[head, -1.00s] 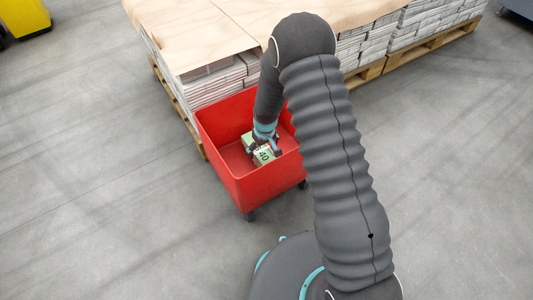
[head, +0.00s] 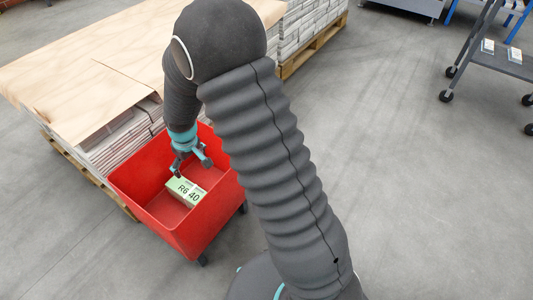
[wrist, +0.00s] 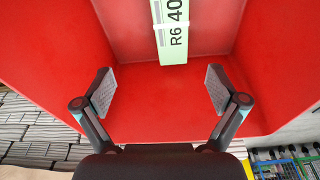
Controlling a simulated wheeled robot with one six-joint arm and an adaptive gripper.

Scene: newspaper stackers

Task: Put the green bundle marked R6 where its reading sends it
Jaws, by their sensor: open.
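The green bundle marked R6 40 (head: 184,191) lies in the red wheeled bin (head: 190,239), on its floor. It also shows at the top of the wrist view (wrist: 172,36), partly cut off by the frame, with a white band across it. My gripper (head: 191,168) is just above the bundle, over the bin. In the wrist view its two fingers (wrist: 160,90) are spread wide with nothing between them, and the bundle is beyond the fingertips.
Wood-sheeted stacks of newspapers (head: 110,146) on pallets stand right behind the bin. A dark wheeled cart (head: 497,62) with small light items on it is at the upper right. The grey floor on the right is clear.

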